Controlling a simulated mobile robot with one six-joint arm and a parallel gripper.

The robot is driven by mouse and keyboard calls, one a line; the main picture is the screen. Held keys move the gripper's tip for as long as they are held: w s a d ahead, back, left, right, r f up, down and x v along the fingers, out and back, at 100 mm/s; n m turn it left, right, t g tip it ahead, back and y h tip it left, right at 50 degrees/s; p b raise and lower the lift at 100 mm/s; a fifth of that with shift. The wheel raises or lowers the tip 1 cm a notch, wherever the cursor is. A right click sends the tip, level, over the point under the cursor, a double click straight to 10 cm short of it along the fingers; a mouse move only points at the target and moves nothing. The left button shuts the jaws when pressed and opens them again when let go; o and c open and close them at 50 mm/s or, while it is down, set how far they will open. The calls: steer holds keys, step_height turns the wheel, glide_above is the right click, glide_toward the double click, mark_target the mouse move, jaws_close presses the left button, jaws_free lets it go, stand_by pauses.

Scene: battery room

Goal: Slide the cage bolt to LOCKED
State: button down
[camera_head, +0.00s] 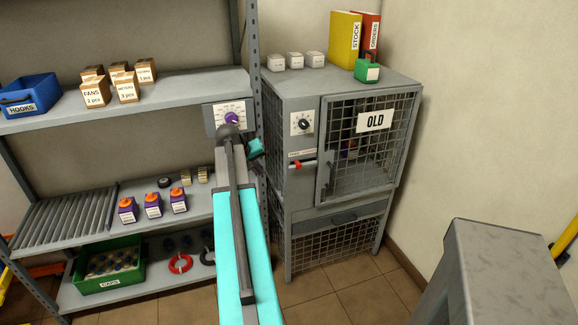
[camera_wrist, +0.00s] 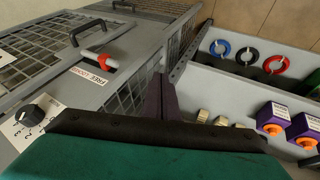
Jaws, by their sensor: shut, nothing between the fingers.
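The grey cage (camera_head: 300,98) stands right of the shelves, with a mesh door (camera_head: 324,180) that carries an OLD sign. The cage bolt (camera_head: 297,164) has a red knob and sits on the panel left of the door, under a small label. In the wrist view the bolt (camera_wrist: 101,63) lies in its slot beside a label (camera_wrist: 84,77) with FREE and LOCKED. The red knob appears nearer the FREE end. My gripper (camera_head: 257,151) is shut and empty, left of the bolt and apart from it. Its dark fingers (camera_wrist: 165,90) show in the wrist view.
A black dial (camera_head: 302,123) is above the bolt. A shelf post (camera_head: 254,75) and a purple-knob panel (camera_head: 231,117) stand close to my arm. Shelves hold orange-topped purple items (camera_head: 152,204) and a green bin (camera_head: 107,277). Binders (camera_head: 345,38) and a green box (camera_head: 367,71) stand on the cage.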

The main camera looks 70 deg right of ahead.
mark_target(297, 165)
steer(key=s+d+r, duration=0.3)
steer(key=s+r, duration=0.1)
steer(key=shift+d+r+m+h, duration=0.2)
steer(key=shift+r+m+h, duration=0.1)
steer(key=shift+r+m, duration=0.1)
steer(key=p+x, duration=0.1)
steer(key=x, duration=0.2)
steer(key=s+p+x, duration=0.1)
steer(key=x, duration=0.3)
steer(key=d+r+p+x, duration=0.1)
steer(key=x, duration=0.2)
steer(key=shift+s+d+f, duration=0.15)
steer(key=shift+s+f, duration=0.25)
steer(key=shift+s, duration=0.05)
steer(key=shift+s+d+f+p, duration=0.1)
steer(key=shift+s+d+p, duration=0.25)
steer(key=shift+s+d, duration=0.35)
